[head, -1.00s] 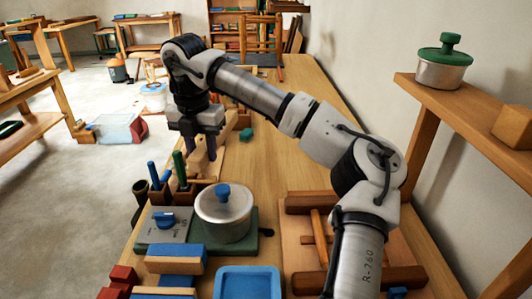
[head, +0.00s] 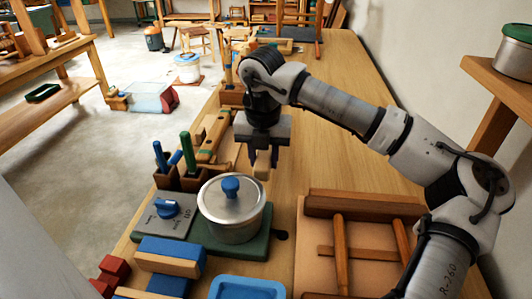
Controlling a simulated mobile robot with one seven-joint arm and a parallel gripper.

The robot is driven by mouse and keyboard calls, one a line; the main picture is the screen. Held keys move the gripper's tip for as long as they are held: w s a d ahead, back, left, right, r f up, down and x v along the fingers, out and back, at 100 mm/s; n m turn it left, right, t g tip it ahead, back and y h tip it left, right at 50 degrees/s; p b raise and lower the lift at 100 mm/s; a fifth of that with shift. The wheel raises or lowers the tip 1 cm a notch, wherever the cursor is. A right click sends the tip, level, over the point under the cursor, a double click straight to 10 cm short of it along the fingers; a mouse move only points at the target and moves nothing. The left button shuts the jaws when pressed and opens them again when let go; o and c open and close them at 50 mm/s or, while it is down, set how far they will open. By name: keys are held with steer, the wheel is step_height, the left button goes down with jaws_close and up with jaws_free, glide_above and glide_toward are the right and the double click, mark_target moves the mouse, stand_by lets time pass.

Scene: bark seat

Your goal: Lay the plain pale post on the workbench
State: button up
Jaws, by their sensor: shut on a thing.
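My gripper (head: 263,150) points down over the middle of the workbench (head: 330,100), behind the lidded pot. It is shut on a plain pale wooden piece, the pale post (head: 262,168), whose lower end shows below the fingers. The rest of the post is hidden by the gripper. I cannot tell whether its lower end touches the bench top or is just above it.
A metal pot with a blue knob (head: 231,203) stands close in front on a green base. Wooden pieces (head: 212,135) lie to the left, near a pen holder (head: 181,172). A wooden frame (head: 345,240) lies at front right.

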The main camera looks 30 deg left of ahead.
step_height(320, 180, down, 4)
steer(key=shift+r+b, duration=0.1)
steer(key=shift+b, duration=0.9)
steer(key=shift+f+b, duration=0.65)
steer(key=shift+f, duration=0.05)
steer(key=shift+f+b, duration=0.3)
steer(key=shift+b, duration=0.25)
steer(key=o, duration=1.5)
steer(key=shift+c, duration=0.2)
steer(key=shift+r, duration=0.1)
steer(key=shift+r+p, duration=1.95)
steer(key=shift+r, duration=1.4)
steer(key=shift+a, duration=0.1)
